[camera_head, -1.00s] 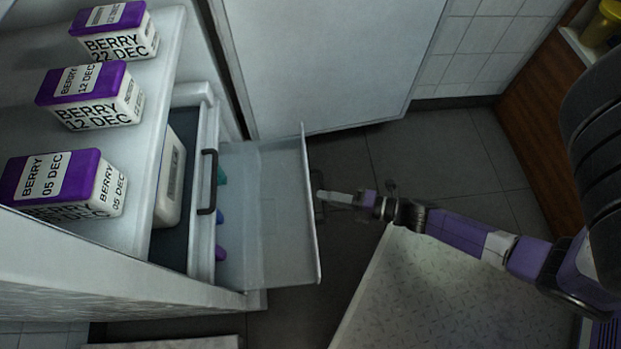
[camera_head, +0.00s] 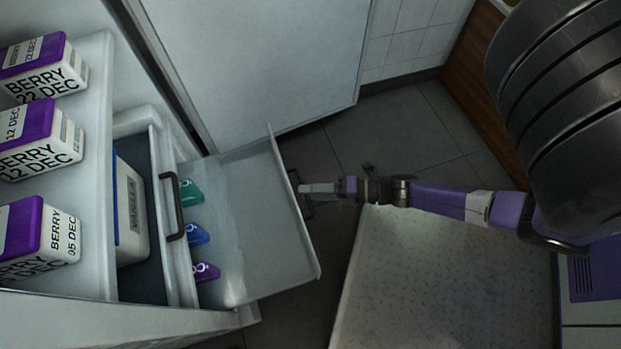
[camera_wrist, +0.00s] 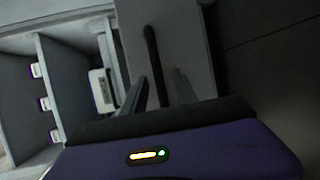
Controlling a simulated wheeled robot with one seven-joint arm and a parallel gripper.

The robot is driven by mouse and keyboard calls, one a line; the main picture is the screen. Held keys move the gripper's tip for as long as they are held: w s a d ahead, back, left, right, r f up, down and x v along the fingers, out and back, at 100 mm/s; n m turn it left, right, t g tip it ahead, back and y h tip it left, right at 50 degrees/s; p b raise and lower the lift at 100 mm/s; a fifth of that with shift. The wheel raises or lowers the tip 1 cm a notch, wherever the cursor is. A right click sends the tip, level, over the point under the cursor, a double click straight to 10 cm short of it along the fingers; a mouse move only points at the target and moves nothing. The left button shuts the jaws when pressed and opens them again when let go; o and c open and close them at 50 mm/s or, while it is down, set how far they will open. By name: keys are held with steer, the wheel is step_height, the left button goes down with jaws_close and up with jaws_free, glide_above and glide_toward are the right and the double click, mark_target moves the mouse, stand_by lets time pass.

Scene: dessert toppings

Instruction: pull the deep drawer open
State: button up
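The deep drawer (camera_head: 252,205) is the lower white drawer. It stands pulled well out, and its inside shows from above. Its dark bar handle (camera_head: 306,212) is on the outer face and also shows in the wrist view (camera_wrist: 151,50). My gripper (camera_head: 306,188) is at this handle in the head view. In the wrist view the two fingers (camera_wrist: 160,86) stand apart, with the handle bar lined up between them and gaps showing at both sides. Whether a finger touches the bar is hard to see.
Teal (camera_head: 190,192), blue (camera_head: 197,235) and purple (camera_head: 206,271) items lie in the deep drawer. Above it, an upper drawer with a dark handle (camera_head: 173,205) holds a vanilla tub (camera_head: 132,210). Berry cartons (camera_head: 42,235) stand on the shelf. A white door (camera_head: 250,60) is behind; dark floor lies beyond.

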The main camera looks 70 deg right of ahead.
steer(key=p+v, duration=0.1)
steer(key=v, duration=0.6)
steer(key=shift+s+p, duration=0.3)
steer(key=shift+s, duration=0.1)
steer(key=shift+r, duration=0.1)
stand_by(0.4)
